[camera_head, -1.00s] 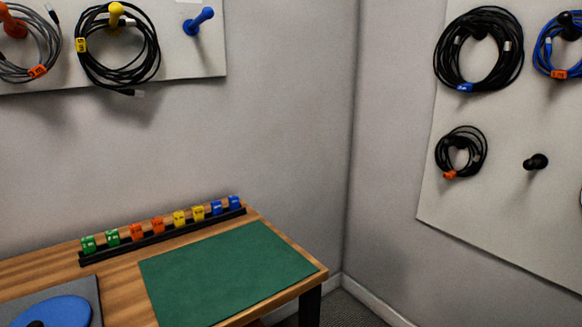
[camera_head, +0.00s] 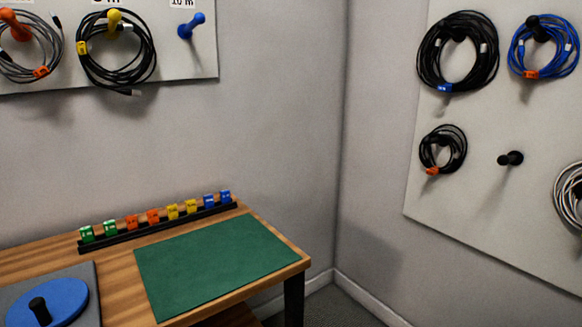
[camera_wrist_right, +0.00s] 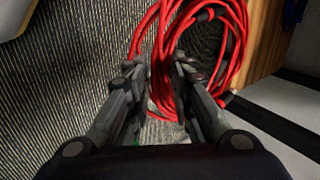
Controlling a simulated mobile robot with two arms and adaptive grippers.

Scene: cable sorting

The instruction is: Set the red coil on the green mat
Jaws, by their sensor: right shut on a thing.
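The red coil (camera_wrist_right: 235,55) shows in the right wrist view, its loops hanging at and beyond the fingertips of my right gripper (camera_wrist_right: 158,75). That gripper is shut on the red coil, with grey carpet below. The green mat (camera_head: 218,265) lies flat and bare on the wooden table in the head view. The red coil and both grippers are out of the head view. My left gripper is in neither view.
A black rack of coloured tags (camera_head: 160,234) stands along the table's back edge. A blue disc with a black knob (camera_head: 62,303) is left of the mat. Pegboards with coils, such as a black coil (camera_head: 457,88), hang on both walls. A wooden surface (camera_wrist_right: 262,35) is close beside the red coil.

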